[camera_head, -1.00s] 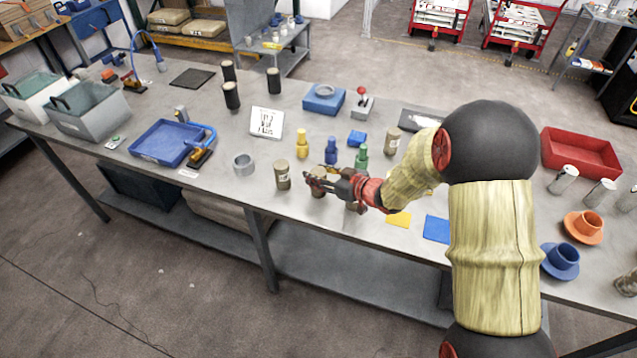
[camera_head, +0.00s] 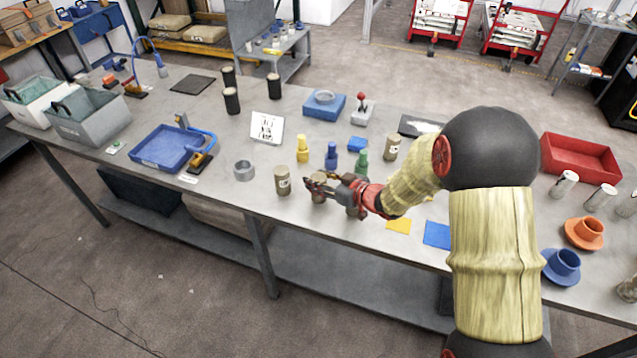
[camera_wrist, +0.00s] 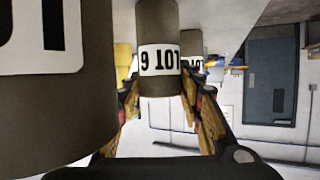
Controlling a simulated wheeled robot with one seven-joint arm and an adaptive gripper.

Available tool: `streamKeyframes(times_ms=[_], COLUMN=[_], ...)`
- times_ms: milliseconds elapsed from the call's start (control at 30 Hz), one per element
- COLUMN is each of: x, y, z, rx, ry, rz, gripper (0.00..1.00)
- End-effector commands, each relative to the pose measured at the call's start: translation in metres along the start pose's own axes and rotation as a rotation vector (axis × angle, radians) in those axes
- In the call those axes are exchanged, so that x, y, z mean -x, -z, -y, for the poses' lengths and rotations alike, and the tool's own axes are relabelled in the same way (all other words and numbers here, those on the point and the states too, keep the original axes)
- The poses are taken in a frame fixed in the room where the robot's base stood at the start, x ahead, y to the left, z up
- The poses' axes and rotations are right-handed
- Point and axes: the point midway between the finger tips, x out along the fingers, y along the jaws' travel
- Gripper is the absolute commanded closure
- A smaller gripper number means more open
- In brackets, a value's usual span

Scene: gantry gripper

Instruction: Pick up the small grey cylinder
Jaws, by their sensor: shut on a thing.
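A small grey-brown cylinder (camera_head: 319,187) stands near the front edge of the workbench, between the fingers of my gripper (camera_head: 320,190). In the wrist view the cylinder (camera_wrist: 158,45) bears a white "LOT" label that shows upside down. My gripper (camera_wrist: 168,100) is shut on it, with one orange-padded finger on each side. I cannot tell whether its base touches the bench. A similar cylinder (camera_head: 283,181) stands just left of the gripper; a large labelled cylinder (camera_wrist: 60,100) is very close at the left of the wrist view. Another labelled cylinder (camera_wrist: 193,42) shows behind the held one.
Yellow (camera_head: 303,149), blue (camera_head: 331,156) and green (camera_head: 362,162) pieces stand just behind my gripper. Yellow (camera_head: 398,226) and blue (camera_head: 437,235) flat squares lie to the right.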

Motion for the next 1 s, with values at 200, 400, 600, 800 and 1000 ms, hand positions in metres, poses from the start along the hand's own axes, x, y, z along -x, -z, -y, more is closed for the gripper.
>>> streamKeyframes(times_ms=[200,400,600,800,1000], x=[0.007,0.038,0.088,0.131,0.16], y=[0.02,0.045,0.072,0.068,0.068], z=[-0.001,-0.002,-0.003,-0.004,-0.004], rx=[0.002,0.003,0.003,0.001,0.002], ry=[-0.001,-0.004,-0.004,-0.004,-0.003], rz=[-0.005,-0.005,-0.005,-0.003,-0.003], gripper=[1.0,1.0,1.0,1.0,1.0])
